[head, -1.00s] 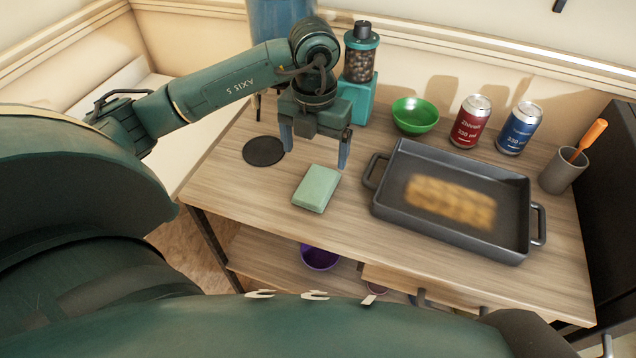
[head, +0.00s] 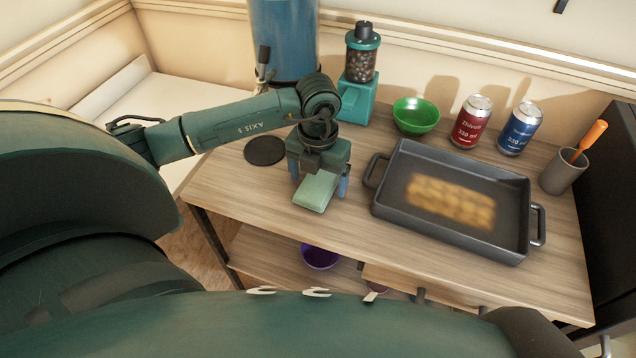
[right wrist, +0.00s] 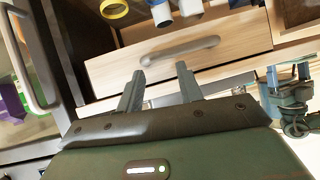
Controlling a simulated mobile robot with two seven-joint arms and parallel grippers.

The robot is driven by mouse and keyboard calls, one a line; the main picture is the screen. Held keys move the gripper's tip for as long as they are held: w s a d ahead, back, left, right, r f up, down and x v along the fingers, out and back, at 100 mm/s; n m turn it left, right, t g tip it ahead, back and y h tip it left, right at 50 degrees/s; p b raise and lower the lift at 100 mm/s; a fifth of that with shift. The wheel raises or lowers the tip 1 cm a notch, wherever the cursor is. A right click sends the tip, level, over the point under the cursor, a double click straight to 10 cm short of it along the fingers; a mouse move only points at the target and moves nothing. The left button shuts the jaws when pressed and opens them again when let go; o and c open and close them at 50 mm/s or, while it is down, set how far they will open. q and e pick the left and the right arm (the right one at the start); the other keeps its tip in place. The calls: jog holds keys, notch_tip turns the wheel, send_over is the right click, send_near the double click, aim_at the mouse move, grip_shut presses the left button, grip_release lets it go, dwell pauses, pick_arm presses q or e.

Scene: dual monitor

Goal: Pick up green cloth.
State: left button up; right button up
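The green cloth (head: 314,193) is a pale green folded block lying on the wooden table. My left gripper (head: 319,184) is low over the table with its two fingers on either side of the cloth, open; its palm covers the cloth's far end. Whether the fingers touch the cloth cannot be told. My right gripper (right wrist: 160,85) shows in the right wrist view, its two fingers apart and empty, pointing at a wooden drawer front with a grey handle (right wrist: 180,52).
A dark baking tray (head: 378,205) stands right of the cloth. A green bowl (head: 416,115), a grinder (head: 360,75), a red can (head: 471,122) and a blue can (head: 520,129) stand behind. A black disc (head: 265,151) lies to the left. The table in front of the cloth is clear.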

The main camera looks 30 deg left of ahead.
aim_at(318, 181)
pick_arm(q)
jog(key=c, duration=1)
jog(key=shift+o, duration=0.2)
jog(key=shift+r, duration=0.1)
notch_tip(318, 181, up, 10)
jog(key=o, duration=0.4)
jog(key=c, duration=0.3)
